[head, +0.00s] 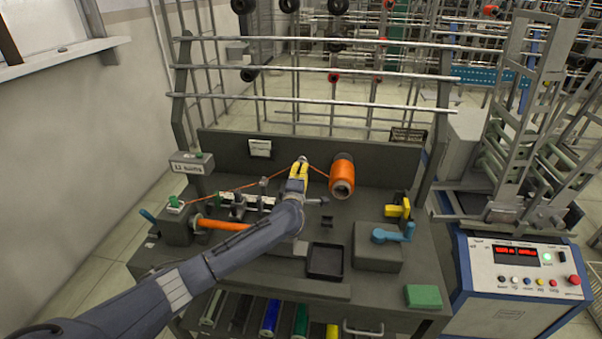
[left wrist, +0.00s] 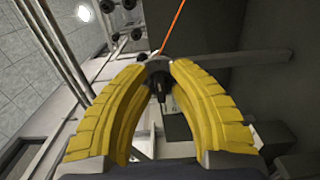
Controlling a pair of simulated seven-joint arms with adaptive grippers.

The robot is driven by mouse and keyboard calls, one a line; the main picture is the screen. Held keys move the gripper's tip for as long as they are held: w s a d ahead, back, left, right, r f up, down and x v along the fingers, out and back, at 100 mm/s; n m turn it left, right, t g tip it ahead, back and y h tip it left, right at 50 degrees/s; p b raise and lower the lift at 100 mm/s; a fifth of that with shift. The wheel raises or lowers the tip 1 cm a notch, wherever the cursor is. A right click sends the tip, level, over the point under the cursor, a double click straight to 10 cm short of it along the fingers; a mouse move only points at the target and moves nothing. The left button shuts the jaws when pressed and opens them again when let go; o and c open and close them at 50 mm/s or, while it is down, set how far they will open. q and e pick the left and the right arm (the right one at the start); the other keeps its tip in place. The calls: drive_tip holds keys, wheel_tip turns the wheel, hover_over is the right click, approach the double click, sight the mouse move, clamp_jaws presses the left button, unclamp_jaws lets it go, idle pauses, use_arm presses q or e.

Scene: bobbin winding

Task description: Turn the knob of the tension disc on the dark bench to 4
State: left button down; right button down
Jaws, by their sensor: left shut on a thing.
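My left gripper (head: 300,168) reaches over the dark bench (head: 300,286) from the left, its yellow fingers near the back middle. In the left wrist view the two yellow fingertips (left wrist: 159,66) close around a small dark knob (left wrist: 157,83) of the tension disc. An orange thread (left wrist: 172,28) runs away from behind it. The fingers cover most of the disc in the head view, and I cannot read any number on its scale. My right gripper is not in view.
An orange thread spool (head: 342,176) stands just right of my left gripper.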

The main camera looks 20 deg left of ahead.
use_arm(q)
drive_tip(key=c, duration=1.5)
unclamp_jaws()
drive_tip(key=s, duration=0.4)
drive_tip(key=s+d, duration=0.1)
drive_tip(key=s, duration=0.7)
drive_tip(key=shift+d, duration=0.25)
